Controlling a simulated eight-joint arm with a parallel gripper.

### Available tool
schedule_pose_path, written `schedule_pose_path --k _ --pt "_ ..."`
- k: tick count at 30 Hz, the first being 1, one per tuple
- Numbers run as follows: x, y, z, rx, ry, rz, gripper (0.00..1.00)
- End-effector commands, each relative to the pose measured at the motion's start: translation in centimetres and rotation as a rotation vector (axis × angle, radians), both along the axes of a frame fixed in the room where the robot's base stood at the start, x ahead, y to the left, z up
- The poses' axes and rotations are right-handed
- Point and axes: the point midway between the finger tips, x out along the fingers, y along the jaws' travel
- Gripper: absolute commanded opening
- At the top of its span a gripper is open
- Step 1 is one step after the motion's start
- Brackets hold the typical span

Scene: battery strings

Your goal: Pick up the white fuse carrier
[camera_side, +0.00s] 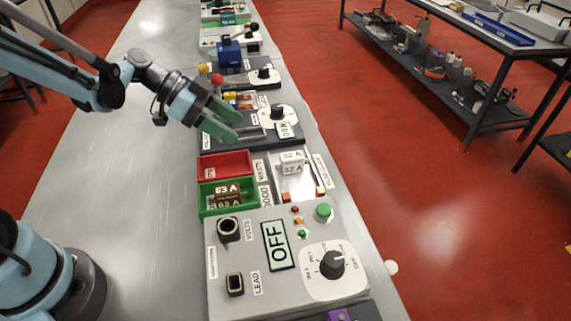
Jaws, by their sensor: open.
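The white fuse carrier (292,168), marked 32 A, sits in a light tray (307,191) right of the red and green bins. A second label reading 32 A shows on its upper part; I cannot tell if this is one piece or two. My gripper (237,126) has green fingers and is open and empty. It is above the bench, up and left of the white carrier in the picture, near the panel with a dial. Nothing is between its fingers.
A red bin (226,158) stands behind a green bin (209,206) holding brown 63 A carriers (228,190). A tester panel (279,243) reading OFF is in front. Farther back stand more panels and a blue block (229,54).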

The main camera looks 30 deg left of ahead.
Motion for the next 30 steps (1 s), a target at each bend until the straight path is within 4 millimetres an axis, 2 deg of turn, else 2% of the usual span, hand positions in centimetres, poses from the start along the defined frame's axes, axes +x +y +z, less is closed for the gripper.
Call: schedule_pose_path --k 6,11,21,30 --pt "1.1 0.3 -1.2 -0.075 -0.150 -0.130 0.69" --pt "1.4 -0.1 -1.6 -0.092 -0.191 -0.162 0.69" --pt "3.1 -4.4 -4.1 -0.092 -0.192 -0.164 0.69" --pt "4.0 -6.2 -5.1 -0.091 -0.192 -0.162 0.69"
